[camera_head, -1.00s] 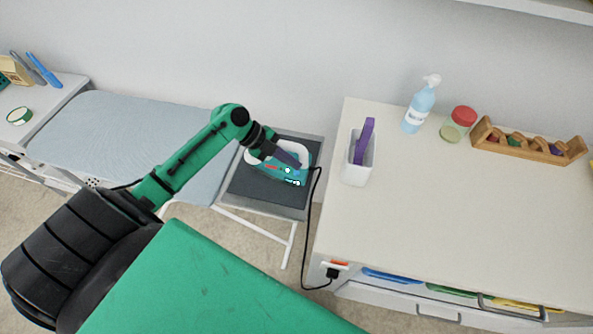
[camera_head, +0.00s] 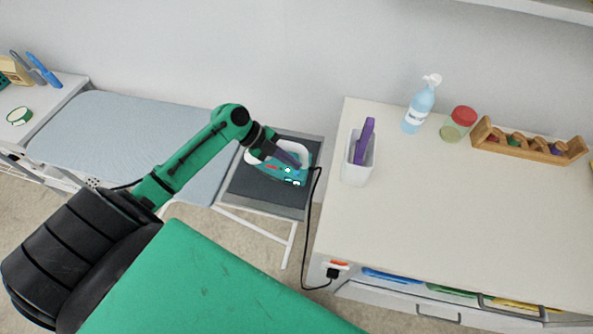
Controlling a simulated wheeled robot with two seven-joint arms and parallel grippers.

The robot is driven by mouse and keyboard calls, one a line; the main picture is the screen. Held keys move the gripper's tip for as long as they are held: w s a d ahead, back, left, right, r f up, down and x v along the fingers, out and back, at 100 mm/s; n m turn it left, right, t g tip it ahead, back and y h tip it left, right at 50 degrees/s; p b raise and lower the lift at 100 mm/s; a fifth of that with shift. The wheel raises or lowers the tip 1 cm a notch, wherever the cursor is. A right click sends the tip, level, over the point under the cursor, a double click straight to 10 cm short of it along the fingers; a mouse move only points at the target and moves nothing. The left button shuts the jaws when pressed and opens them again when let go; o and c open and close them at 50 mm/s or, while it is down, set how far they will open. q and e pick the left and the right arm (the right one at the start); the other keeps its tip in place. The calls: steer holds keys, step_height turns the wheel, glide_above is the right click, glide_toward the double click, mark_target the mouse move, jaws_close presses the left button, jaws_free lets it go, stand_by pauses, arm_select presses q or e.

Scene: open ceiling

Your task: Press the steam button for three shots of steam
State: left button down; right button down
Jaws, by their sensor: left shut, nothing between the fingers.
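A teal and white steam iron (camera_head: 268,172) stands on the dark iron rest (camera_head: 262,193) at the right end of the ironing board. Small red and white marks show on its teal side, but I cannot tell which is the steam button. The gripper and wrist hide part of the iron. My right gripper is not in view.
The ironing board (camera_head: 140,135) lies to the left. A black cord (camera_head: 308,235) runs from the iron to a socket on the cabinet. The white counter (camera_head: 430,210) at the right bears a holder (camera_head: 357,172), a spray bottle (camera_head: 421,103), a red-lidded jar (camera_head: 459,124) and a wooden rack (camera_head: 528,146).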

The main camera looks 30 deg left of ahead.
arm_select(q)
steer(key=shift+f+b, duration=0.35)
steer(key=shift+f, duration=0.05)
steer(key=shift+f+b, duration=0.45)
stand_by(0.6)
steer(key=shift+r, duration=0.1)
steer(key=shift+r+p, duration=0.7)
steer(key=shift+r, duration=0.05)
step_height(320, 180, up, 5)
steer(key=p, duration=0.4)
stand_by(2.5)
